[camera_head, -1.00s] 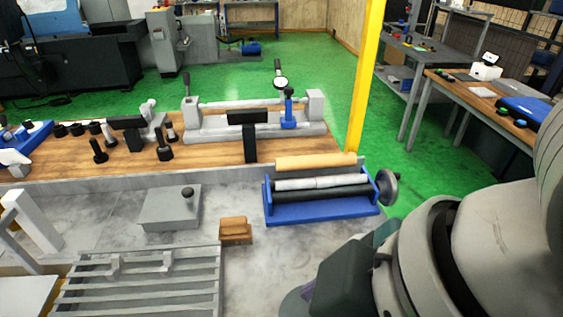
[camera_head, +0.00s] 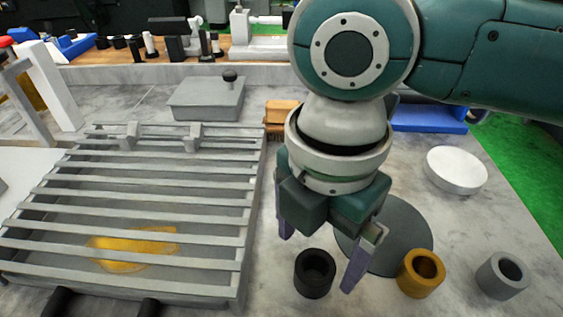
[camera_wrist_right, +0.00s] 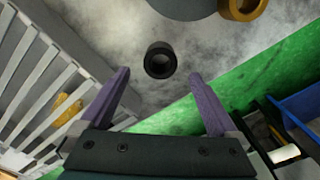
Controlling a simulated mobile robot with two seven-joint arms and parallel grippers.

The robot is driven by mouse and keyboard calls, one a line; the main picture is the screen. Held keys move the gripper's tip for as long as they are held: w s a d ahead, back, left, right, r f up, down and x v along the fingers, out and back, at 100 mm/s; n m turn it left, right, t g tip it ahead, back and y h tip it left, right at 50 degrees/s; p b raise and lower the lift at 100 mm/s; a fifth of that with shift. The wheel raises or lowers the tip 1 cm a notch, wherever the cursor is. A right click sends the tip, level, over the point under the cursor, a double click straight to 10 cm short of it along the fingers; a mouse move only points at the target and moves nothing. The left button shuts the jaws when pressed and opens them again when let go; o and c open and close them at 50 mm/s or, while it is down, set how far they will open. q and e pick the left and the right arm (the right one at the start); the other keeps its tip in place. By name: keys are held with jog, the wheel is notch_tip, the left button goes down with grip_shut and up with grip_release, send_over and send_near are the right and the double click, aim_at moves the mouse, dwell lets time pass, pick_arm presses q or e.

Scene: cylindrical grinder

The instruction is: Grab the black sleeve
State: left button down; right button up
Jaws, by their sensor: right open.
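The black sleeve (camera_head: 314,273) is a short hollow cylinder standing upright on the grey stone tabletop in the head view. It also shows in the right wrist view (camera_wrist_right: 160,60), ahead of and between the two purple fingers. My right gripper (camera_head: 318,258) is open and empty, pointing down above and just behind the sleeve. In the right wrist view its fingers (camera_wrist_right: 161,88) are spread wide and appear apart from the sleeve. My left gripper is not in view.
A brass sleeve (camera_head: 420,273) and a grey sleeve (camera_head: 502,276) stand to the right. A dark round disc (camera_head: 390,240) lies behind them, with a white disc (camera_head: 456,170) farther back. A slatted grey rack (camera_head: 130,215) is at left. A grey block with a knob (camera_head: 207,98) stands behind.

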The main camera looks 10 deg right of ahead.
aim_at(315, 267)
jog(key=f, duration=0.5)
jog(key=shift+d+f, duration=0.2)
jog(key=shift+f, duration=0.05)
grip_shut()
dwell(0.5)
jog(key=shift+w, duration=0.1)
